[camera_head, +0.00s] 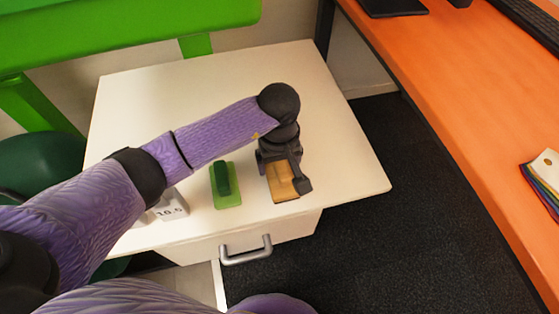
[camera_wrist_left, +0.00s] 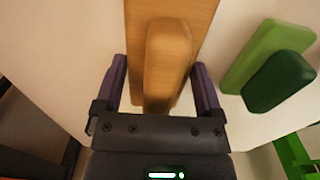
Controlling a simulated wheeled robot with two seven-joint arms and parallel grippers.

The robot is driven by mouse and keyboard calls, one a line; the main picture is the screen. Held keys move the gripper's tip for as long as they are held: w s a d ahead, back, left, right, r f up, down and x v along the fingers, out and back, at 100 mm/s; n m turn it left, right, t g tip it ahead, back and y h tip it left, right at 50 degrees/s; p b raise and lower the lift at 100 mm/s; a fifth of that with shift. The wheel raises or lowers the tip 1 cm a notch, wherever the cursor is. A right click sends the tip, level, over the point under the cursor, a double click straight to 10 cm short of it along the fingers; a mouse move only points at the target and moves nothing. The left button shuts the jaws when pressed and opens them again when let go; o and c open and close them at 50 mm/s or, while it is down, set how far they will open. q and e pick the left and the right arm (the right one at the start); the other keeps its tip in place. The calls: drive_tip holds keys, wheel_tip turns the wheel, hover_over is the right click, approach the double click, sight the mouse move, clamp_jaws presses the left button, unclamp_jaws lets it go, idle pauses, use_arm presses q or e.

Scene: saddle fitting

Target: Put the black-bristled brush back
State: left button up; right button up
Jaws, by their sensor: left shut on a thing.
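A wooden brush (camera_head: 281,182) with a raised wooden handle is at the front right of the white cabinet top. My left gripper (camera_head: 284,165) is over it, pointing down, and is shut on it. In the left wrist view the wooden brush (camera_wrist_left: 168,60) runs between the two fingers of my left gripper (camera_wrist_left: 160,64). Its bristles are hidden beneath it, so I cannot see their colour or tell whether it touches the top. A green block with a dark green handle (camera_head: 226,184) lies just left of it, apart; it also shows in the left wrist view (camera_wrist_left: 275,70). My right gripper is out of view.
A small white block marked with digits (camera_head: 172,204) stands left of the green block, partly behind my arm. The white cabinet top (camera_head: 340,150) is clear behind and to the right. Its drawer has a grey handle (camera_head: 246,250). An orange desk (camera_head: 450,90) stands at right.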

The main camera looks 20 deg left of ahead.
use_arm(q)
drive_tip(key=o, duration=0.7)
drive_tip(key=shift+f, duration=0.15)
drive_tip(key=shift+o, duration=0.5)
wheel_tip(320, 180, up, 12)
drive_tip(key=p, duration=0.5)
drive_tip(key=shift+f+p, duration=0.2)
drive_tip(key=shift+p, duration=0.15)
drive_tip(key=shift+r, duration=0.4)
